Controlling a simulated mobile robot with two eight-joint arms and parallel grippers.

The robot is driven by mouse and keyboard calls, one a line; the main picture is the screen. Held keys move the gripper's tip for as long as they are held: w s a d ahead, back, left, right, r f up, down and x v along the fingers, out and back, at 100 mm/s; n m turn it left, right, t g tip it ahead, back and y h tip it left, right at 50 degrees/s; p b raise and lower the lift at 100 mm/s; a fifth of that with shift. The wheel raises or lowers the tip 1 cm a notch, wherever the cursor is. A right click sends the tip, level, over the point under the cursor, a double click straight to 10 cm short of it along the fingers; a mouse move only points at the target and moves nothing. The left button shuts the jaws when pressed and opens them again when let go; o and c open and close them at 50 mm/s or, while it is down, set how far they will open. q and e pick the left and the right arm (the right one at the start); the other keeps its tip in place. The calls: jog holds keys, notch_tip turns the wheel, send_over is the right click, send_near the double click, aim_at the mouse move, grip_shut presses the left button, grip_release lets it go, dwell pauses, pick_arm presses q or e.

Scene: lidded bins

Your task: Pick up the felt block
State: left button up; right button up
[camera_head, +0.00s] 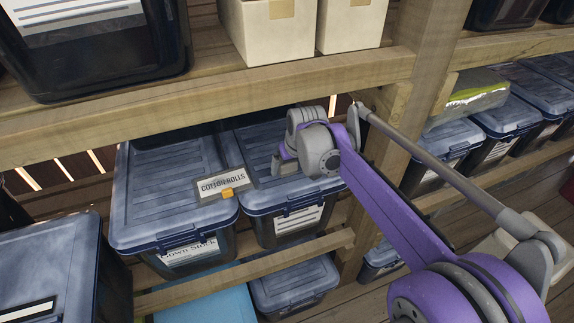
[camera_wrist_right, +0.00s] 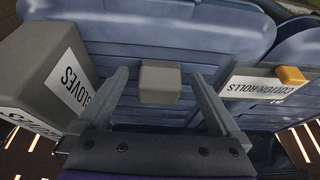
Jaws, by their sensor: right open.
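A small grey-brown block, which looks like the felt block (camera_wrist_right: 160,83), rests on a blue bin lid (camera_wrist_right: 150,45) in the right wrist view. My right gripper (camera_head: 277,163) is open above the blue-lidded bin on the middle shelf. In the right wrist view its two fingers stand on either side of the block, with gaps on both sides. In the head view I cannot make out the block; my gripper and wrist cover that part of the lid. My left gripper is not in view.
A grey box labelled GLOVES (camera_wrist_right: 45,75) stands close beside one finger. A wooden shelf beam (camera_head: 210,95) runs above, and a post (camera_head: 425,60) stands right.

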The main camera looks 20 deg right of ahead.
jog(key=shift+w+f, duration=0.2)
jog(key=shift+w, duration=1.05)
jog(key=shift+w+f, duration=0.1)
jog(key=shift+f, duration=0.3)
jog(key=shift+c, duration=0.2)
jog(key=c, duration=1.5)
jog(key=shift+r, duration=0.55)
jog(key=shift+s+r, duration=0.25)
jog(key=shift+s, duration=0.1)
jog(key=s, duration=1.1)
jog(key=s+a, duration=0.1)
jog(key=s, duration=0.5)
jog(key=shift+s, duration=0.2)
